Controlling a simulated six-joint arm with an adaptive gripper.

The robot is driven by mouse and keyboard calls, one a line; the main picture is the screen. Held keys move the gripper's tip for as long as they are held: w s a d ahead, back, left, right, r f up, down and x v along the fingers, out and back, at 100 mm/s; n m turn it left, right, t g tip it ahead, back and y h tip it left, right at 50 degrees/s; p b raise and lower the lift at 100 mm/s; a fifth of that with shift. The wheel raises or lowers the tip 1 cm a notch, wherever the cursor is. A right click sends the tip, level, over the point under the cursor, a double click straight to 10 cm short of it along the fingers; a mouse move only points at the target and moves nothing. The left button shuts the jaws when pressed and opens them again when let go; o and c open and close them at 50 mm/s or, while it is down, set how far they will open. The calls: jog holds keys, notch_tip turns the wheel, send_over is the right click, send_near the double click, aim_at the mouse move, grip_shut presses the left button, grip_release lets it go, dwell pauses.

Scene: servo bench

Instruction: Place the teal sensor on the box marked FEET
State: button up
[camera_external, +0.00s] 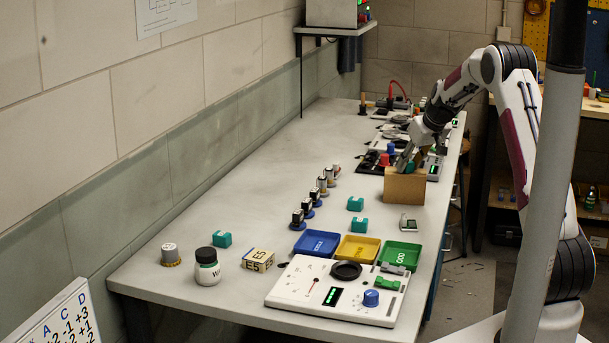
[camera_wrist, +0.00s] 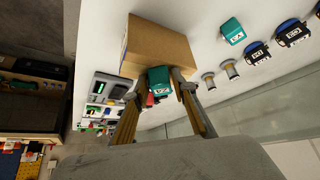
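A teal sensor (camera_wrist: 159,80) with a small white label shows between the fingertips of my gripper (camera_wrist: 159,82) in the wrist view. A narrow gap shows on its left side; the right finger is close beside it. In the external view, my gripper (camera_external: 407,162) is over the top of a plain brown box (camera_external: 404,188), with a bit of teal (camera_external: 411,167) at the fingertips. The box's face also shows in the wrist view (camera_wrist: 158,45). A yellow-and-white box (camera_external: 258,260) with large dark letters, hard to read, stands at the bench's near left.
Other teal blocks (camera_external: 222,239) (camera_external: 355,204) (camera_external: 361,226) stand on the bench. Blue (camera_external: 316,243), yellow (camera_external: 358,248) and green (camera_external: 401,255) trays lie behind a white control panel (camera_external: 320,290). A dark-lidded jar (camera_external: 207,268) stands left of the lettered box. The bench's left middle is clear.

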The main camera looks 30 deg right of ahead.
dwell(0.4)
jog(key=shift+s+r, duration=0.2)
jog(key=shift+r, duration=0.35)
jog(key=shift+v, duration=5.55)
jog(key=s+a+r, duration=0.4)
jog(key=s+a, duration=0.3)
jog(key=s, duration=0.3)
jog(key=s+a+r, duration=0.4)
jog(key=s+a, duration=0.3)
jog(key=s, duration=0.2)
jog(key=shift+g, duration=0.5)
jog(key=s+a+f, duration=0.1)
jog(key=s, duration=0.6)
jog(key=s+a+f, duration=0.2)
jog(key=s, duration=0.5)
jog(key=s+a+f, duration=0.2)
jog(key=s, duration=0.5)
jog(key=shift+s+f, duration=0.2)
jog(key=shift+s, duration=0.1)
